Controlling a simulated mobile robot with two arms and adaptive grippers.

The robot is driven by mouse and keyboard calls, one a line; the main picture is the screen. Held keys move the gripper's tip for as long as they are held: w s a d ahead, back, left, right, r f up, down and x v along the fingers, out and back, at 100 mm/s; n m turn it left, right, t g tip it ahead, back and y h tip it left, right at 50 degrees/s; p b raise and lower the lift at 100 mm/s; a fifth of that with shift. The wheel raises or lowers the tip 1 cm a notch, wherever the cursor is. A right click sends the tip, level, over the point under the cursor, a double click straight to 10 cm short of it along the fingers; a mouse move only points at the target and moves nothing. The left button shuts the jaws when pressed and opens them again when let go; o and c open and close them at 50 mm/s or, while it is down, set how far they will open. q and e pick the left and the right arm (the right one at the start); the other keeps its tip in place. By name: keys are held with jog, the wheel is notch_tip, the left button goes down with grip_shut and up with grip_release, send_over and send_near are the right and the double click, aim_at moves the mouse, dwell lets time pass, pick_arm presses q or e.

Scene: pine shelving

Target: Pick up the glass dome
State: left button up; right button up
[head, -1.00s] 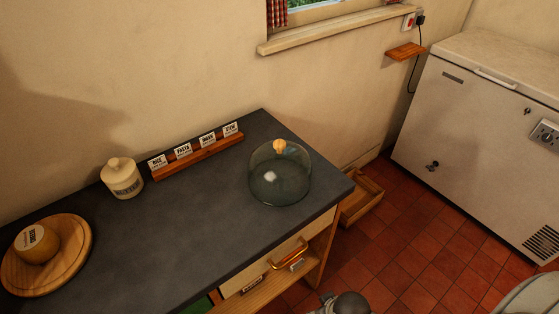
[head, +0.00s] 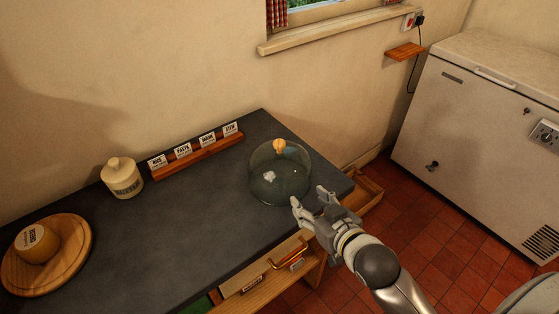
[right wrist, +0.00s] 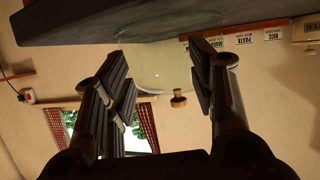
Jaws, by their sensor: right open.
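The clear glass dome (head: 278,178) with a round wooden knob (head: 279,146) stands upright on the dark countertop (head: 205,215), near its right end. My right gripper (head: 309,201) is open and empty at the dome's lower right side, near the counter's front edge. Whether a finger touches the glass I cannot tell. The right wrist view is upside down; the dome (right wrist: 165,72) and its knob (right wrist: 179,98) show between the open fingers (right wrist: 160,85). My left gripper is not in view.
A wooden card rack (head: 198,153) stands behind the dome to the left. A lidded jar (head: 122,178) and a round wooden board (head: 75,232) with a pot (head: 37,244) on it are farther left. A drawer (head: 265,270) is below the counter edge. A white chest freezer (head: 480,120) stands right.

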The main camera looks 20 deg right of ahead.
aim_at(283, 146)
jog(key=shift+w+a+r+n+t+y+p, duration=0.2)
jog(key=shift+w+a+r+t+y, duration=0.35)
jog(key=shift+w+r, duration=0.9)
jog(key=shift+w+a+r+n+t+y+p, duration=0.25)
jog(key=shift+w+r+t, duration=0.75)
jog(key=shift+w, duration=0.7)
jog(key=shift+w+a+r+n+t+y+p, duration=0.1)
jog(key=shift+w+a+r+t+y, duration=0.35)
jog(key=shift+w+r, duration=1.05)
jog(key=x, duration=0.1)
jog(key=p+x, duration=0.1)
jog(key=x, duration=0.2)
jog(key=shift+d, duration=0.3)
jog(key=shift+w+a+f, duration=0.15)
jog(key=shift+w+a, duration=0.05)
jog(key=shift+w, duration=0.4)
grip_shut()
